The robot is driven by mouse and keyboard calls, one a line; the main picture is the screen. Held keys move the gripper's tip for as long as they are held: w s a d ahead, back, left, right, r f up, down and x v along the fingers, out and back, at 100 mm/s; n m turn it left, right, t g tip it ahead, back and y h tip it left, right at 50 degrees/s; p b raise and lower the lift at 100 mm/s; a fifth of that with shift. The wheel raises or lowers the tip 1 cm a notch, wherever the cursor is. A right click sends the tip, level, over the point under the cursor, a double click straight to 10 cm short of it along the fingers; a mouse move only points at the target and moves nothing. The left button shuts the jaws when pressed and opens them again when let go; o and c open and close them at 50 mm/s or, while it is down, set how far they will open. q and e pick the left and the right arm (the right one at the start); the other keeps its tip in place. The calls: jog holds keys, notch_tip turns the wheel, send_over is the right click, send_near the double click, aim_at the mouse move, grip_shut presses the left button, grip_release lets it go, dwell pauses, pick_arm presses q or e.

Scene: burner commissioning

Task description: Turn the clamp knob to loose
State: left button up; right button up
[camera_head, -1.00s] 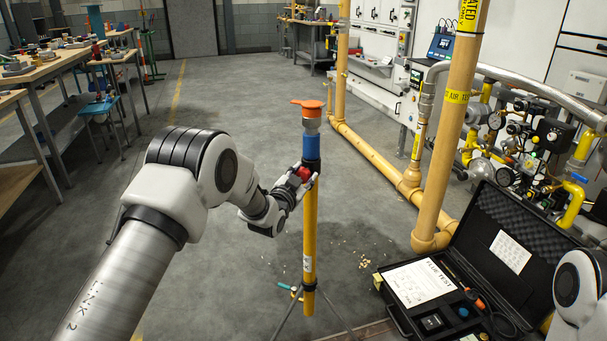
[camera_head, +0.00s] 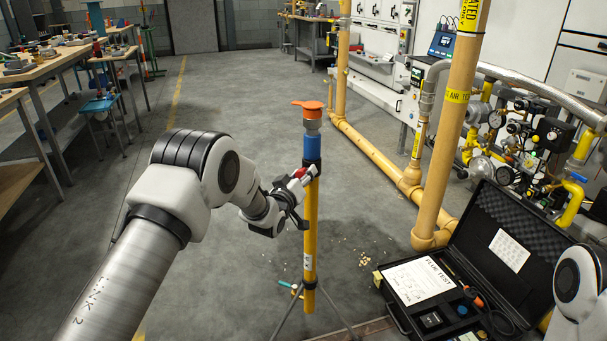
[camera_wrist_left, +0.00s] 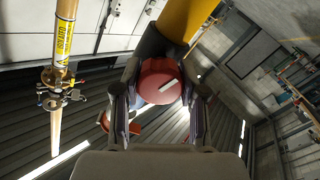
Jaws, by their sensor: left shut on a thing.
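The clamp knob is a red round knob (camera_wrist_left: 160,82) with a white line on its face, on a black collar around the yellow stand pole. My left gripper (camera_wrist_left: 160,95) has its two fingers on either side of the knob and is shut on it in the left wrist view. In the head view the left gripper (camera_head: 300,198) is at the pole's upper part, and only a bit of the red knob (camera_head: 299,173) shows. The yellow pole (camera_head: 310,235) stands upright on a tripod, with a blue section (camera_head: 312,146) and an orange cap (camera_head: 308,104) above.
An open black case (camera_head: 510,240) with a flue test sheet (camera_head: 418,281) lies at the right. Yellow pipes (camera_head: 375,155) and gauges stand behind it. Workbenches (camera_head: 50,68) line the left. The grey floor around the tripod is mostly clear.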

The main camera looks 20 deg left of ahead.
pick_arm(q)
jog(key=n, duration=0.5)
jog(key=shift+n+p, duration=0.3)
jog(key=n, duration=0.5)
jog(key=shift+f+n, duration=0.15)
jog(key=shift+n, duration=0.25)
jog(key=o, duration=1.2)
jog(key=shift+c, duration=0.2)
jog(key=s+a, duration=0.1)
jog(key=s, duration=1.1)
